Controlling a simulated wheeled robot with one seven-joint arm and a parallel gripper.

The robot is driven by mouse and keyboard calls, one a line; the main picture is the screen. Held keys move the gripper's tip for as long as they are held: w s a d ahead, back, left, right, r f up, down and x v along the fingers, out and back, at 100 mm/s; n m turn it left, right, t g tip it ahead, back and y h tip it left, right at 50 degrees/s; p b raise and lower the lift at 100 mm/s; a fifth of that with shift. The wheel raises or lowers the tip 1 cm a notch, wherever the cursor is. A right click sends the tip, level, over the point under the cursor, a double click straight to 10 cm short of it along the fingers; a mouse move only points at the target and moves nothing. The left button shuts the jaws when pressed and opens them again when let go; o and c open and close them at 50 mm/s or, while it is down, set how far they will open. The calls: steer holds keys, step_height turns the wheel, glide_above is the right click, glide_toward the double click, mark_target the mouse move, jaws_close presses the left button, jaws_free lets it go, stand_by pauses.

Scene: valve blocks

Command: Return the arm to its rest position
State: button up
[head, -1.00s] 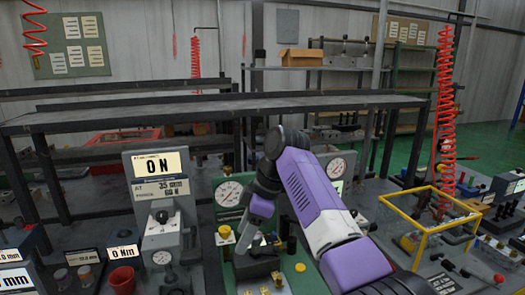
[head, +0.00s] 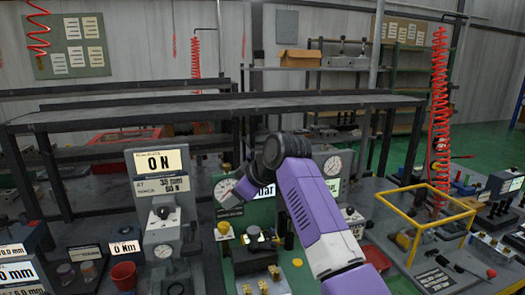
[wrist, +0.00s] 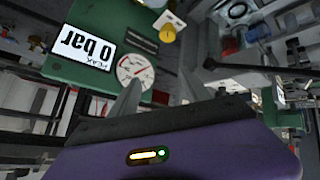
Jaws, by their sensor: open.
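My purple and white arm (head: 312,205) rises from the bottom of the head view and bends at a dark elbow over the green test stand. My gripper shows in the wrist view (wrist: 157,100), with two grey fingers apart and nothing between them. In the head view the fingers are hard to make out behind the forearm. The green stand (head: 231,219) carries round gauges and a "0 bar" display, which appears upside down in the wrist view (wrist: 88,48). A dark block (head: 254,257) sits on the stand, below and apart from the gripper.
A grey press (head: 158,215) with a "0 N" display and a red cup (head: 123,274) stand to the left. A yellow frame (head: 429,214) stands to the right. A dark shelf (head: 200,112) spans behind the bench. Free air lies above the bench.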

steer(key=s+d+f+m+t, duration=0.3)
steer(key=d+f+m+t, duration=0.25)
steer(key=f, duration=0.35)
steer(key=s+d+f+m+t+h, duration=0.1)
steer(key=s+d+f+m+t, duration=0.2)
steer(key=s, duration=0.5)
steer(key=s+d+f+m+t+h, duration=0.1)
steer(key=s+d+f+m+t, duration=0.1)
steer(key=s+d+f, duration=0.35)
steer(key=s+d+m+h, duration=0.1)
steer(key=s+d, duration=0.3)
steer(key=s, duration=1.1)
steer(key=s+d+m+g+h, duration=0.1)
steer(key=s+d, duration=0.3)
steer(key=s, duration=1.1)
steer(key=s+d+r+m+g+h, duration=0.1)
steer(key=s+d, duration=0.4)
steer(key=s, duration=1)
steer(key=shift+h, duration=0.6)
